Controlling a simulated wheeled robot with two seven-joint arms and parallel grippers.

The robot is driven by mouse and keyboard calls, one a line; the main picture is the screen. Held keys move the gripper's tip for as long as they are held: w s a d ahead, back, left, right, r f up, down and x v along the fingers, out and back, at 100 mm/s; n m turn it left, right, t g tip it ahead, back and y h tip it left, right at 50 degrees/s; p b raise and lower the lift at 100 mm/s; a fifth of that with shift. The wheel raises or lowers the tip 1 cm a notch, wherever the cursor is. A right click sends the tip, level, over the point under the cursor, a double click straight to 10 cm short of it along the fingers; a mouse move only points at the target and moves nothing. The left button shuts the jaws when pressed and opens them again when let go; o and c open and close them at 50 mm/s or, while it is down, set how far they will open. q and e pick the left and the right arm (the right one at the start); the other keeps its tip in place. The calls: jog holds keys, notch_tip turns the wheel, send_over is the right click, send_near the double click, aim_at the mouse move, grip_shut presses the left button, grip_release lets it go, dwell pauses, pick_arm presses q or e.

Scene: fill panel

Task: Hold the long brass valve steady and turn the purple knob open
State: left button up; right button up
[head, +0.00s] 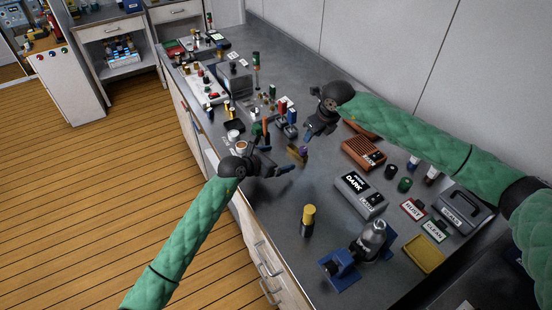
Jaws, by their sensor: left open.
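A small brass-coloured valve (294,154) with a purple knob (303,149) is on the grey bench, between my two grippers. It is small in the picture, and how it is mounted is unclear. My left gripper (287,170) is open, with its blue fingertips just below the valve in the picture; I see nothing between them. My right gripper (311,132) is above and slightly right of the purple knob in the picture, its fingers pointing down-left. Whether its fingers are open is unclear. Neither gripper clearly touches the valve.
Coloured knobs and fittings (286,116) crowd the bench beyond the valve. A DARK box (360,193), an orange-brown box (363,153), a yellow-topped black cylinder (308,220) and a blue-based device (341,266) stand nearer. A grey case (466,210) is at right. A wall runs behind the bench.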

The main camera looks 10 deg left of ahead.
aim_at(295, 154)
pick_arm(q)
jog(key=shift+x, duration=3.8)
